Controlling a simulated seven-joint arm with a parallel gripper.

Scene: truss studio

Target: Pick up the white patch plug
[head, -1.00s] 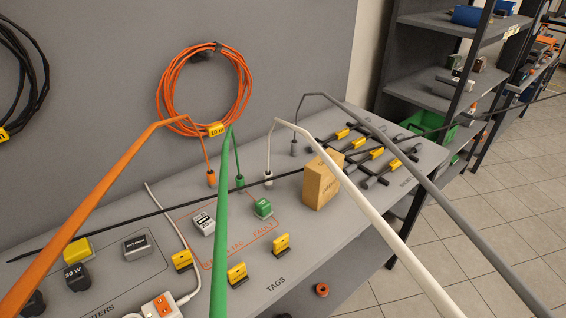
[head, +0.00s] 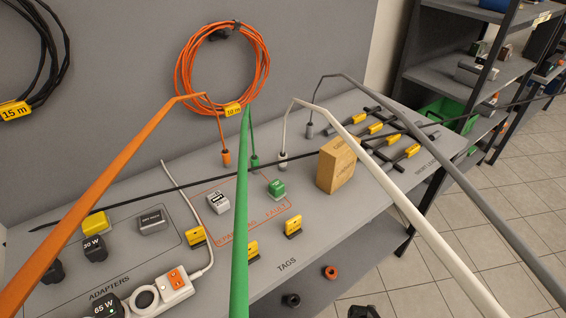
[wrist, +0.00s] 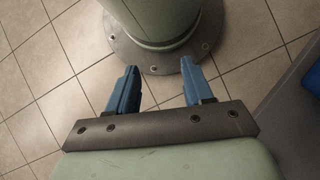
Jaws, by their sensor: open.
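The white patch plug (head: 283,161) stands upright on the grey bench in the head view, at the end of a thick white cable (head: 400,203) that runs to the lower right. An orange plug (head: 226,158) and a green plug (head: 254,161) stand left of it, and a grey plug (head: 309,130) stands right of it, each on its own cable. My gripper (wrist: 158,67) shows in the wrist view with its two blue fingers apart and nothing between them. It points at the tiled floor and a round pale base; the white plug is not in that view.
A cardboard box (head: 338,166) stands right of the white plug. Green (head: 277,187) and white (head: 218,202) blocks lie in front. A long black rod (head: 150,192) crosses the bench behind them. A power strip (head: 172,288) lies at the front left. The thick cables cross the space before the bench.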

